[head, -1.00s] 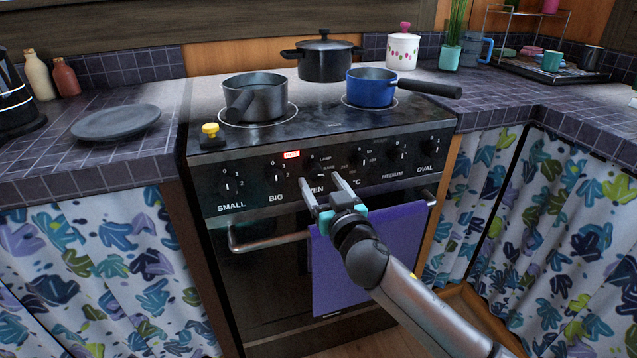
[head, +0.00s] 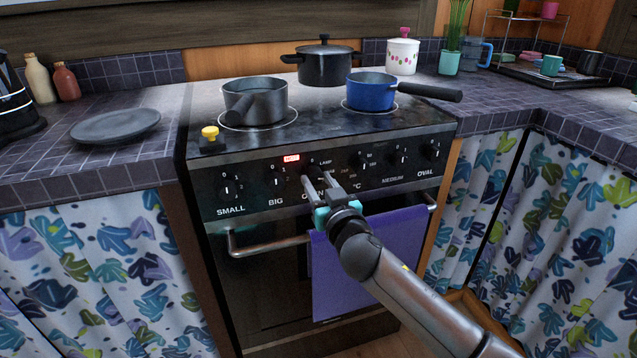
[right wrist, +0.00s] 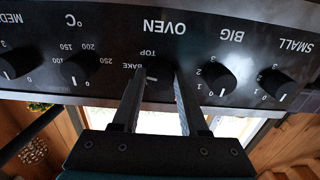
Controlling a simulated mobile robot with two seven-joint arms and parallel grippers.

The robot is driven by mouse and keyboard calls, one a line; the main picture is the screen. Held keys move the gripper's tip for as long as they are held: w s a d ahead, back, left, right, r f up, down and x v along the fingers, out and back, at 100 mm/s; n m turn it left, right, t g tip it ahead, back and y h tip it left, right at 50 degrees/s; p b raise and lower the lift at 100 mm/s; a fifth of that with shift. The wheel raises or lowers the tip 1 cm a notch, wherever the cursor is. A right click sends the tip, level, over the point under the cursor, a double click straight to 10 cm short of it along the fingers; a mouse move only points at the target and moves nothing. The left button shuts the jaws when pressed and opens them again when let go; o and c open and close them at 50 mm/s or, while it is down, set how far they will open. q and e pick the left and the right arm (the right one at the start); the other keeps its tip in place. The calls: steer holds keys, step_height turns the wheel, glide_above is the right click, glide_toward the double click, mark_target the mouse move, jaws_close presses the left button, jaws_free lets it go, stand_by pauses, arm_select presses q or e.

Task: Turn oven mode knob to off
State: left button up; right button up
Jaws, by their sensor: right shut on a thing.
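The oven mode knob (right wrist: 158,73) is a black round knob above the word OVEN on the stove's dark front panel (head: 345,178). In the right wrist view the panel appears upside down, and TOP and BAKE labels show beside the knob. My right gripper (head: 315,178) is at the panel, with one finger on each side of this knob; its fingers (right wrist: 157,85) are shut on it. A pale mark shows on the knob, but its exact setting is hard to read. In the head view the fingers largely hide the knob. My left gripper is not in view.
Other knobs flank it, including the BIG knob (right wrist: 216,78) and the temperature knob (right wrist: 80,70). Below are the oven door handle (head: 265,243) and a purple towel (head: 350,285). A grey saucepan (head: 270,88), blue pan (head: 372,92) and black pot (head: 325,66) stand on the stove.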

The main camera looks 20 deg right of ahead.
jaws_close()
steer(key=shift+n+p, duration=0.6)
steer(key=shift+n, duration=0.3)
steer(key=n+p, duration=0.3)
steer(key=n, duration=0.3)
steer(key=n+p, duration=0.1)
steer(key=n, duration=0.3)
steer(key=shift+d+r+n, duration=0.1)
steer(key=shift+n, duration=0.3)
steer(key=n+p, duration=0.1)
steer(key=n, duration=0.2)
steer(key=shift+n, duration=0.4)
arm_select(q)
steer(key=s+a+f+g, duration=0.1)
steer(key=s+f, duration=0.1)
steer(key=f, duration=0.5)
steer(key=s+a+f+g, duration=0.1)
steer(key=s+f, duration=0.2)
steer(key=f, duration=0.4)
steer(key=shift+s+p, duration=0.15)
steer(key=shift+p, duration=0.3)
arm_select(e)
steer(key=shift+n, duration=1.7)
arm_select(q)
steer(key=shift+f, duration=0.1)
